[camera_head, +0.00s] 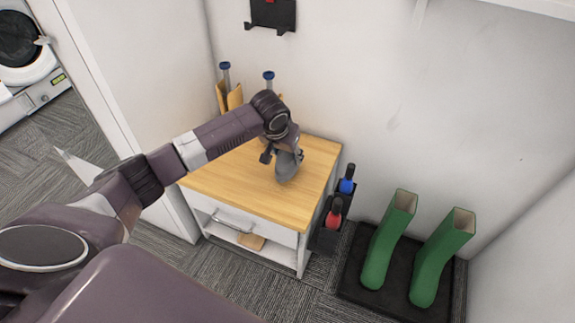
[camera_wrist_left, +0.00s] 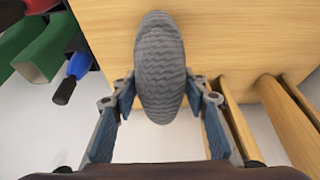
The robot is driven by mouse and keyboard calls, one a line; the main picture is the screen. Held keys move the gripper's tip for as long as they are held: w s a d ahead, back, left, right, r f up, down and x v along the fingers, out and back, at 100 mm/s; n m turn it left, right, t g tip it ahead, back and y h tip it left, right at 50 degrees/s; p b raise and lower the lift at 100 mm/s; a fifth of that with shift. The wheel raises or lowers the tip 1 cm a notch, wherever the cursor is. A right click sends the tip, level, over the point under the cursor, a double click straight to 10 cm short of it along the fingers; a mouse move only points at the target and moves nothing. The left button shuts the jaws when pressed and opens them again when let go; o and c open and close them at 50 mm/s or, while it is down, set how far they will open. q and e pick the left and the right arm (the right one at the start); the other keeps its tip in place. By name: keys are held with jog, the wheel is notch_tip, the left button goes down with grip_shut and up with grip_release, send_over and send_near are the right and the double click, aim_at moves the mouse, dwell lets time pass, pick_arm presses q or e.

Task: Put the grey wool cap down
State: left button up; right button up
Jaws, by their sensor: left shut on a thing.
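The grey wool cap (camera_head: 287,168) is in my left gripper (camera_head: 283,156), over the wooden top of a small cabinet (camera_head: 232,180). In the left wrist view the ribbed grey cap (camera_wrist_left: 160,62) sits upright between the two blue-grey fingers of the left gripper (camera_wrist_left: 160,90), which are shut on its sides. The wooden top (camera_wrist_left: 225,40) shows behind it. I cannot tell whether the cap touches the top. My right gripper is not in view.
Blue-knobbed wooden pieces (camera_head: 234,98) stand at the cabinet's back. A dark holder with red and blue bottles (camera_head: 334,217) is on its right side. Green boots (camera_head: 388,245) stand on a black tray (camera_head: 350,280). The cabinet top's front and left are clear.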

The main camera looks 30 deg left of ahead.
aim_at(284, 154)
pick_arm(q)
notch_tip(284, 154, down, 3)
jog(key=shift+b, duration=0.4)
jog(key=shift+f, duration=0.35)
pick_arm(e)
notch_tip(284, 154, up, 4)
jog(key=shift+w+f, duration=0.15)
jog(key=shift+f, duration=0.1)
pick_arm(q)
jog(key=shift+f, duration=0.15)
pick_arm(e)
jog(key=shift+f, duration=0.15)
pick_arm(q)
jog(key=o, duration=1.2)
jog(key=shift+c, duration=0.2)
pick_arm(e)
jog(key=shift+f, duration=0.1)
pick_arm(q)
jog(key=shift+r, duration=0.3)
jog(key=p+v, duration=0.3)
jog(key=v, duration=0.8)
jog(key=shift+s+r, duration=0.25)
jog(key=shift+r, duration=0.05)
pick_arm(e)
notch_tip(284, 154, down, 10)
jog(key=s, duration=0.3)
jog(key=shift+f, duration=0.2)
